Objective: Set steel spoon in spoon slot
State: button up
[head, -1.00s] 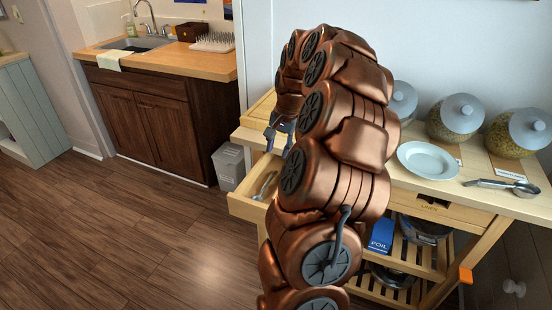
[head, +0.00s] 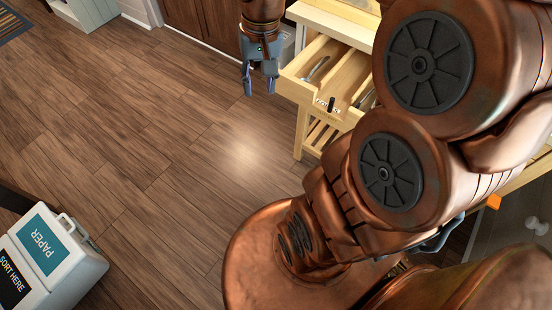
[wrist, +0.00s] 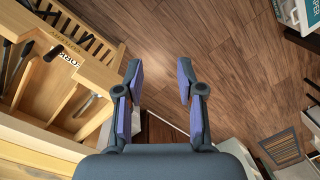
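My gripper (head: 259,86) points down, open and empty, just left of the open wooden drawer (head: 296,85) in the head view. In the wrist view only floor shows between its spread fingers (wrist: 160,78). The drawer is divided into slots and also shows on the left of the wrist view (wrist: 40,112). A metal utensil (head: 317,68) lies in its left slot in the head view; I cannot tell for sure that it is the steel spoon. Dark-handled utensils (wrist: 17,66) lie in another slot.
A white paper-sorting bin (head: 52,262) stands on the floor at lower left. Wooden floor (head: 150,130) is clear between it and the drawer. My own arm covers much of the right side and the counter.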

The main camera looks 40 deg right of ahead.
jog(key=s+a+f+n, duration=0.1)
jog(key=s+a+n, duration=0.1)
jog(key=s, duration=0.6)
jog(key=s+a+f+n+g+h, duration=0.1)
jog(key=s+a+f+n, duration=0.1)
jog(key=s+a, duration=0.3)
jog(key=s, duration=0.2)
jog(key=shift+s+a+f+n+g, duration=0.25)
jog(key=shift+s+f+n+g, duration=0.05)
jog(key=shift+s+n, duration=0.1)
notch_tip(320, 180, up, 6)
jog(key=p, duration=0.5)
jog(key=shift+w+f+p, duration=0.1)
jog(key=shift+f+p, duration=0.1)
jog(key=shift+p, duration=0.1)
jog(key=shift+d, duration=0.1)
